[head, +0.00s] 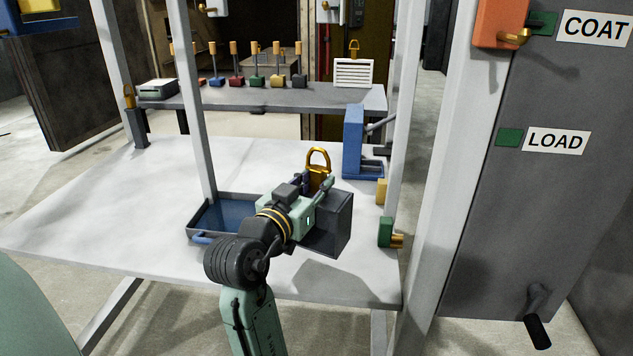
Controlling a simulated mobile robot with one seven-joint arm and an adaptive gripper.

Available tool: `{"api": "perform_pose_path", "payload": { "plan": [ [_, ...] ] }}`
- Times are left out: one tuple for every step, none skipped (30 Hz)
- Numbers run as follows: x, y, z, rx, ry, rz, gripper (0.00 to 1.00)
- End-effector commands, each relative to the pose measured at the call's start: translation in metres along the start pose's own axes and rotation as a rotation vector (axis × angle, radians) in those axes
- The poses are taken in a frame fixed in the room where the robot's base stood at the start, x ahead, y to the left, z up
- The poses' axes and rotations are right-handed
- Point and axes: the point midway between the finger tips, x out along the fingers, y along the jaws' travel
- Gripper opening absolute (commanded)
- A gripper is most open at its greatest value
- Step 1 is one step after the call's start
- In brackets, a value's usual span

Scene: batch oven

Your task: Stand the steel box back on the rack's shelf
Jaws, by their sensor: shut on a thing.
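The steel box (328,228) is a dark grey block with a brass loop handle (318,156) rising above it. My gripper (317,184) is at the handle's lower part and shut on the box by it. The gripper and wrist cover much of the box's left side and top. The box appears to hang over the pale work surface (110,215); I cannot tell whether its underside touches anything. A grey shelf (215,97) stands behind, between pale upright posts; I cannot tell for sure whether it is the rack's shelf.
A blue tray (222,215) lies left of my gripper. A blue upright stand (353,140) is close behind the box. A green block with a brass knob (386,232) is to the right. Several coloured, wood-handled pieces line the grey shelf. A post (192,100) rises at left.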

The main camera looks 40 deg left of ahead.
Motion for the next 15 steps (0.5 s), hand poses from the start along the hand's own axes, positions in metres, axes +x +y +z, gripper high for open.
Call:
{"api": "perform_pose_path", "payload": {
  "plan": [
    [0.0, 0.0, 0.005, 0.001, 0.003, 0.0, 0.0],
    [0.0, 0.0, 0.008, 0.001, 0.003, 0.0, 0.0],
    [0.0, 0.001, 0.012, 0.0, 0.003, 0.0, 0.0],
    [0.0, 0.001, 0.015, 0.0, 0.003, 0.0, 0.0],
    [0.0, 0.001, 0.018, 0.0, 0.003, 0.0, 0.0],
    [0.0, 0.001, 0.022, 0.0, 0.003, 0.0, 0.0],
    [0.0, 0.001, 0.026, 0.0, 0.003, 0.0, 0.0],
    [0.0, 0.001, 0.029, 0.0, 0.003, 0.0, 0.0],
    [0.0, 0.0, 0.034, 0.0, 0.003, 0.0, 0.0],
    [0.0, 0.0, 0.038, 0.0, 0.003, 0.0, 0.0],
    [0.0, 0.0, 0.041, 0.0, 0.003, 0.0, 0.0],
    [0.0, 0.0, 0.045, 0.0, 0.003, 0.0, 0.0],
    [-0.001, 0.0, 0.048, 0.0, 0.003, 0.0, 0.0],
    [-0.001, 0.0, 0.051, 0.001, 0.003, 0.0, 0.0],
    [-0.001, 0.0, 0.054, 0.001, 0.003, 0.0, 0.0]
  ]
}}
